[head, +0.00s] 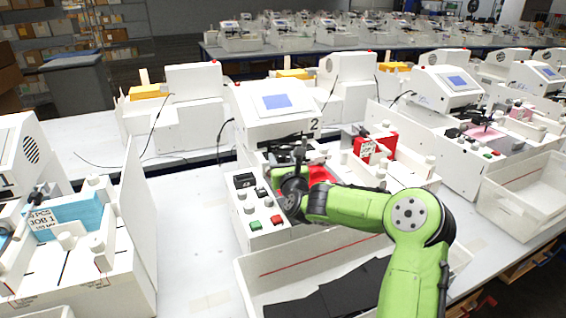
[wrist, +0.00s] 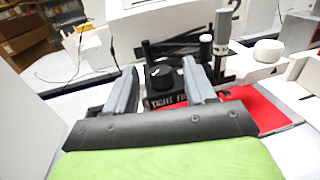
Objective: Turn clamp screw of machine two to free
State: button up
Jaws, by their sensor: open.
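Machine two (head: 262,127), a white plotter with a blue screen and a "2" on its front, stands in the middle of the head view. My gripper (head: 290,165) is low over its bed, in front of the screen housing. In the wrist view my gripper (wrist: 159,68) is open, its two grey fingers apart. The clamp screw, a black knob (wrist: 161,77) on a dark block, shows between and beyond the fingers. Its label reads "TIGHT" at left, with the right word partly hidden by the right finger. I cannot tell whether the fingers touch the knob or which way it points.
A grey upright pen holder (wrist: 222,35) stands right of the knob, close to the right finger. Red sheet (wrist: 270,108) lies further right. Machine two's control panel (head: 262,215) with green and red buttons and a white tray (head: 255,275) are in front.

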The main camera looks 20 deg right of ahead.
jog(key=shift+c, duration=0.2)
grip_shut()
jog(key=shift+d+y, duration=0.1)
jog(key=shift+y, duration=0.2)
jog(key=n+y, duration=0.2)
jog(key=y, duration=0.1)
jog(key=shift+s+d+p, duration=0.1)
jog(key=shift+d+p, duration=0.15)
jog(key=shift+p, duration=0.05)
jog(key=n+y+p, duration=0.2)
jog(key=y+p, duration=0.1)
jog(key=n+y+p, duration=0.1)
jog(key=y, duration=0.1)
jog(key=shift+d+r+n+g, duration=0.3)
jog(key=shift+d, duration=0.05)
jog(key=shift+w+d+f+n+g+y+p, duration=0.1)
jog(key=shift+n+g+y+p, duration=0.65)
jog(key=shift+y, duration=0.35)
jog(key=shift+w+d+f+n+g+y+p, duration=0.15)
jog(key=shift+n+g+y+p, duration=0.35)
jog(key=shift+n+y+p, duration=0.45)
jog(key=shift+w+d+n+g+y+p, duration=0.1)
jog(key=shift+n+g+y+p, duration=0.5)
jog(key=shift+y, duration=0.65)
jog(key=shift+n+g+y, duration=0.25)
jog(key=shift+n+y, duration=0.05)
